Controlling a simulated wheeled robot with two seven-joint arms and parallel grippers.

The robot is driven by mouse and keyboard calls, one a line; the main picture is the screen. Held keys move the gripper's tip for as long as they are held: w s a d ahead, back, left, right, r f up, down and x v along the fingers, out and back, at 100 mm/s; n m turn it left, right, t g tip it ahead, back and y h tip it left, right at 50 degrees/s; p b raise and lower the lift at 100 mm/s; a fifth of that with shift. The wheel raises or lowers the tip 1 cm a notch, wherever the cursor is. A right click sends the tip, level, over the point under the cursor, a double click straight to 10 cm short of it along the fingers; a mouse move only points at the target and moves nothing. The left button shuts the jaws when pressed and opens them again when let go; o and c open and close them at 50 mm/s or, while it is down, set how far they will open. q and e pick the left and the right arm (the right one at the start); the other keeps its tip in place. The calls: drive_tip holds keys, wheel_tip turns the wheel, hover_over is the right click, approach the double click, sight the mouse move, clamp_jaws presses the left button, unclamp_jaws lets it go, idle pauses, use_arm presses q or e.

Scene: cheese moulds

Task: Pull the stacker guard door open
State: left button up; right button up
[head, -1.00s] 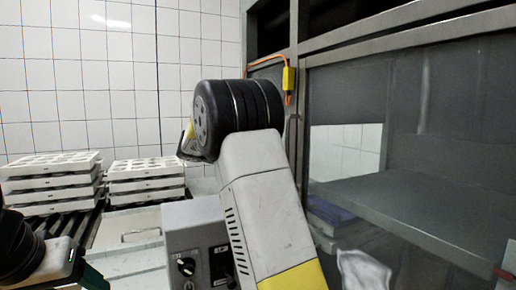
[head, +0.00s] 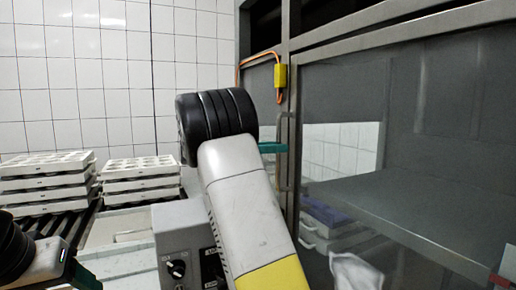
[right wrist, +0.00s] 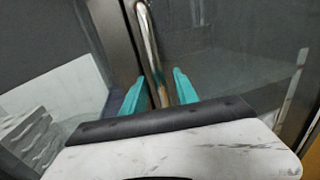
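The stacker guard door (head: 430,130) is a grey-framed clear panel on the right in the head view, and it looks closed. Its upright metal bar handle (head: 284,165) is at the door's left side, partly behind my right arm. My right gripper (right wrist: 159,92) is open in the right wrist view. Its teal fingers are on either side of the handle (right wrist: 150,45), with small gaps showing. In the head view, a teal fingertip (head: 272,147) shows beside the handle. My left gripper (head: 84,278) is only partly in view at the lower left, and its fingers cannot be made out.
A grey control box (head: 178,235) with a knob stands just left of my right arm. Stacks of white moulds (head: 45,180) sit on a roller conveyor at the left. A yellow switch with an orange cable (head: 280,77) is on the frame above the handle.

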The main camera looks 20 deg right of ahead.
drive_tip(key=shift+d, duration=0.45)
clamp_jaws()
idle(1.1)
